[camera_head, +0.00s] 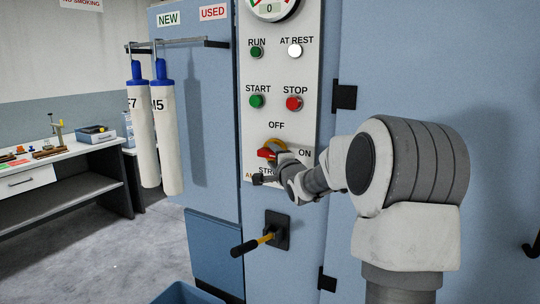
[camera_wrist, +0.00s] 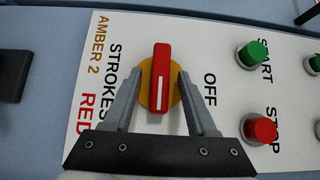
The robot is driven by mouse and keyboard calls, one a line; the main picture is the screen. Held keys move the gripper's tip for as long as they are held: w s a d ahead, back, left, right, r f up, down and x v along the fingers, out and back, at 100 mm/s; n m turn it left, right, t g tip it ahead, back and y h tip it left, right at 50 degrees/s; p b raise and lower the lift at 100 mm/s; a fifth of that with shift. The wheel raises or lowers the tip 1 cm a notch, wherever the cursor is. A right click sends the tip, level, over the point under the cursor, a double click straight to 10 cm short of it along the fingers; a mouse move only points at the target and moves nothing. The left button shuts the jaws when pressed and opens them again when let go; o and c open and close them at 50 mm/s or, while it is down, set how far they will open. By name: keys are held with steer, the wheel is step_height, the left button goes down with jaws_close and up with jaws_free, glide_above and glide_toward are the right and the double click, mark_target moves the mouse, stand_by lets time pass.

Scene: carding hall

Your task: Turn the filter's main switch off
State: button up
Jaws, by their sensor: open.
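The main switch (camera_head: 266,153) is a red bar handle on a yellow disc, low on the white panel, between the OFF and ON labels. In the wrist view the switch (camera_wrist: 161,62) fills the middle; its white line points down, away from crosswise of the OFF label (camera_wrist: 210,91), to the side where ON stands in the head view. My gripper (camera_wrist: 160,74) is open, with one finger on each side of the handle. I cannot tell whether the fingers touch it. My gripper and wrist partly cover the lower panel in the head view.
A green START button (camera_head: 257,101) and red STOP button (camera_head: 293,103) sit above the switch. A lever with a black grip (camera_head: 243,247) sticks out below. Two white filter bags (camera_head: 165,135) hang at left. A workbench (camera_head: 62,160) stands farther left.

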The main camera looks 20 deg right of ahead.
steer(key=shift+w+d, duration=0.15)
steer(key=shift+w, duration=0.9)
jaws_close()
